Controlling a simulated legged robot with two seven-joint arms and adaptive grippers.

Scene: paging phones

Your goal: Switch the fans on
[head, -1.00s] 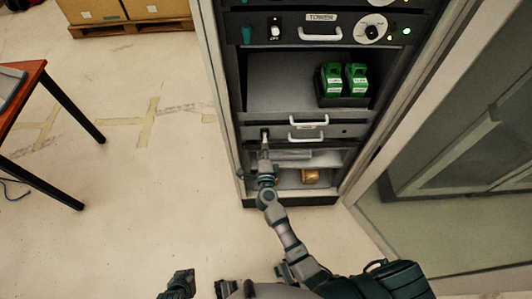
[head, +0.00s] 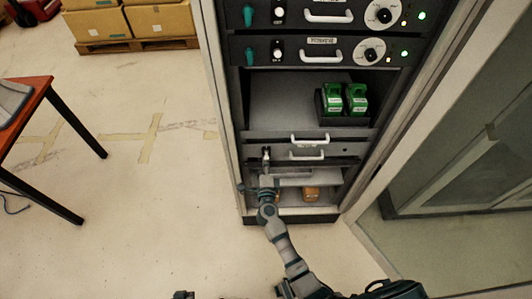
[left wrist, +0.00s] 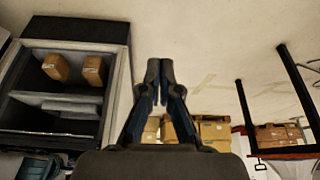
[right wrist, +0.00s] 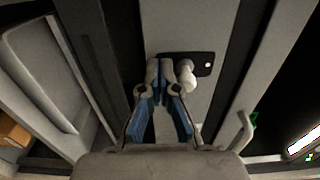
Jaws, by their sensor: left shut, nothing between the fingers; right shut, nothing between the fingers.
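A drawer-like panel (head: 335,153) with a pale handle sits low in the rack; its small label is unreadable. In the right wrist view a white toggle switch (right wrist: 187,76) stands on a dark plate (right wrist: 207,62) on this panel. My right gripper (right wrist: 166,70) is shut and empty, its tips right beside the switch on the left. Whether they touch it, and the switch's position, I cannot tell. In the head view my right gripper (head: 266,166) is at the panel's left end. My left gripper (left wrist: 160,70) is shut and empty, low over the floor, away from the rack.
Upper rack panels have teal switches, handles, dials (head: 383,15) and lit green lights. Green devices (head: 345,98) stand on a middle shelf; brown boxes (head: 311,193) lie below. The rack's glass door (head: 460,150) is at right. A table (head: 25,100) stands left; floor between is clear.

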